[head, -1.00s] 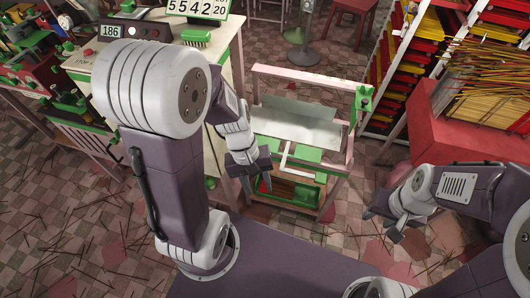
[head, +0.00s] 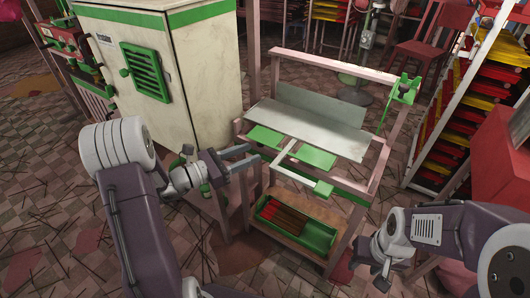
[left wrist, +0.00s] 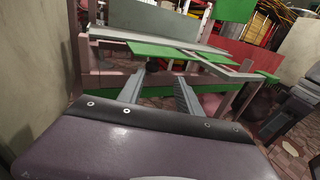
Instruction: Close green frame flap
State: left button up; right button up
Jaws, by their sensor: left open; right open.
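A pinkish stand frame (head: 385,160) carries a grey metal sheet (head: 308,128). At its front edge is the flap, a light open frame (head: 284,153) with green panels (head: 266,140) beside it. It lies roughly flat, extending toward me. My left gripper (head: 250,157) is open and empty at the stand's left front, its fingers pointing at the flap's near-left side. In the left wrist view its two fingers (left wrist: 160,82) are apart, below the green panel (left wrist: 165,52); contact cannot be told. My right gripper (head: 372,270) is open and empty at the lower right, apart from the stand.
A white cabinet (head: 190,80) with green trim stands close to the left. A green tray (head: 295,225) of dark red sticks sits on the stand's lower shelf. A rack (head: 465,130) with red and yellow bundles is at right. Sticks litter the tiled floor.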

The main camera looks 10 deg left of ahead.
aim_at(269, 141)
pick_arm(q)
jog(key=shift+n+t, duration=0.3)
jog(key=shift+t, duration=0.2)
jog(key=b+x, duration=0.1)
jog(key=x, duration=0.1)
jog(key=b+x, duration=0.1)
jog(key=x, duration=0.2)
jog(key=w+a+b+x, duration=0.1)
jog(key=x, duration=0.1)
jog(key=shift+w+d+f, duration=0.15)
jog(key=shift+w+d, duration=0.1)
jog(key=shift+d, duration=0.05)
jog(key=shift+w+d+b, duration=0.3)
jog(key=shift+w, duration=0.05)
grip_shut()
